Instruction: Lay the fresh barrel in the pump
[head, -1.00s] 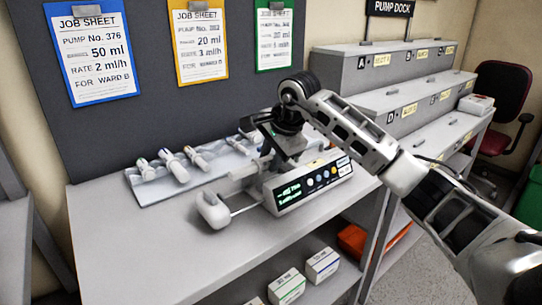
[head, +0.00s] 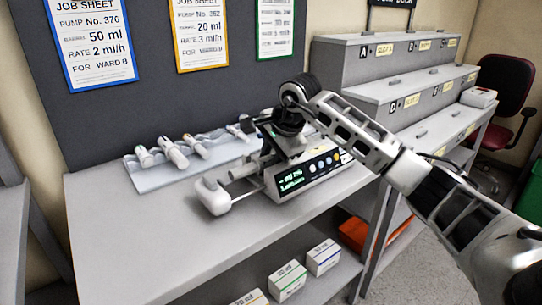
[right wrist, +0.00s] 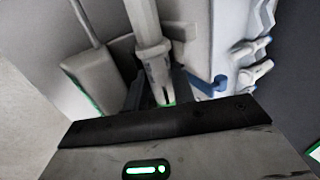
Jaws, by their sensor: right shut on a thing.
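The pump (head: 318,172), a grey box with a lit green display and coloured buttons, stands on the bench in the head view. Its grey end block (head: 212,196) sticks out to the left on a rod. My right gripper (head: 284,152) is low over the back of the pump, its fingers mostly hidden. In the right wrist view, the right gripper (right wrist: 154,98) is shut on a pale barrel (right wrist: 152,50). The barrel's end (head: 243,171) shows left of the gripper in the head view, close above the pump. Whether it touches the pump cannot be told. My left gripper is out of view.
A pale tray (head: 150,181) with several syringes lies behind the pump, close to the right gripper. The bench (head: 120,230) is clear at front left. A stepped dock (head: 400,90) stands at the right. Boxes (head: 323,257) sit on the lower shelf.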

